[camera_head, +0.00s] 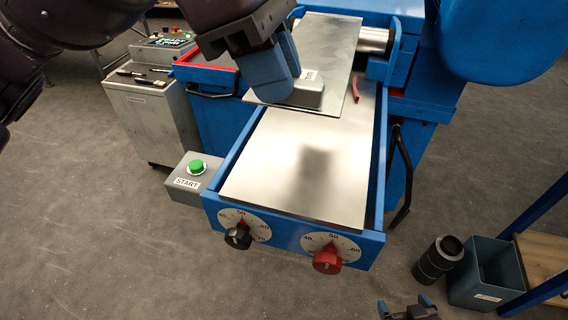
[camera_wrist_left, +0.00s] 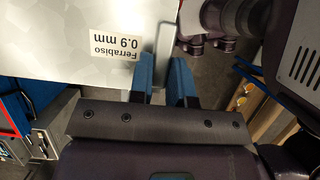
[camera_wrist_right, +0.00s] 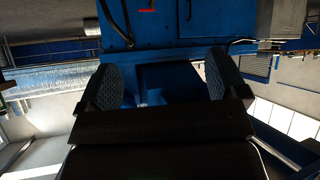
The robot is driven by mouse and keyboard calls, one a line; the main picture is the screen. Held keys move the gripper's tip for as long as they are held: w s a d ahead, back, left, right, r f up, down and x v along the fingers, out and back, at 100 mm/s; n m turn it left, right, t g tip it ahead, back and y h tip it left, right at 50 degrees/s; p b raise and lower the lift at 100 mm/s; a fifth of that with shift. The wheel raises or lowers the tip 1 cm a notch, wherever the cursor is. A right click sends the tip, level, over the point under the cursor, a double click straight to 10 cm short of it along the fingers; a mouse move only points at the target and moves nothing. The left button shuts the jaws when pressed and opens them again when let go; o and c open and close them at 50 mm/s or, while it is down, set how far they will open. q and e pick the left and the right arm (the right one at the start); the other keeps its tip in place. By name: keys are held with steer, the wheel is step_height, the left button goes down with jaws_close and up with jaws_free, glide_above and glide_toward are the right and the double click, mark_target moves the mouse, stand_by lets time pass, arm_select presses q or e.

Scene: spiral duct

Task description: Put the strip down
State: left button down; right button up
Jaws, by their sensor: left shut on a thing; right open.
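The strip (camera_head: 330,48) is a spangled grey metal sheet, slightly tilted over the far part of the blue machine's bright metal bed (camera_head: 300,165). My left gripper (camera_head: 285,92) is shut on the strip, at a grey block (camera_head: 309,97) near its near left corner. The fingers hide part of that block. In the left wrist view, the strip (camera_wrist_left: 50,45) carries a white label, "Ferrabiso 0.9 mm", beside the blue fingers (camera_wrist_left: 165,75). I cannot tell whether the strip touches the bed. My right gripper (camera_head: 408,309) is open and empty, low at the bottom; its spread fingers show in the right wrist view (camera_wrist_right: 160,85).
The bed has blue side rails, with a black dial (camera_head: 238,236) and red dial (camera_head: 327,260) in front. A start box with a green button (camera_head: 197,167) stands left. A red piece (camera_head: 356,87) lies beside the strip. A blue-grey bin (camera_head: 485,275) and black cylinder (camera_head: 437,260) stand right.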

mark_target(288, 201)
arm_select(q)
step_height(288, 201, down, 16)
steer(key=shift+f+b, duration=0.1)
steer(key=shift+b, duration=0.45)
steer(key=c, duration=1.5)
jaws_free()
steer(key=shift+f, duration=0.15)
steer(key=o, duration=0.4)
steer(key=v, duration=1.2)
steer(key=shift+w+r, duration=0.1)
steer(key=shift+r, duration=0.15)
steer(key=shift+f, duration=0.1)
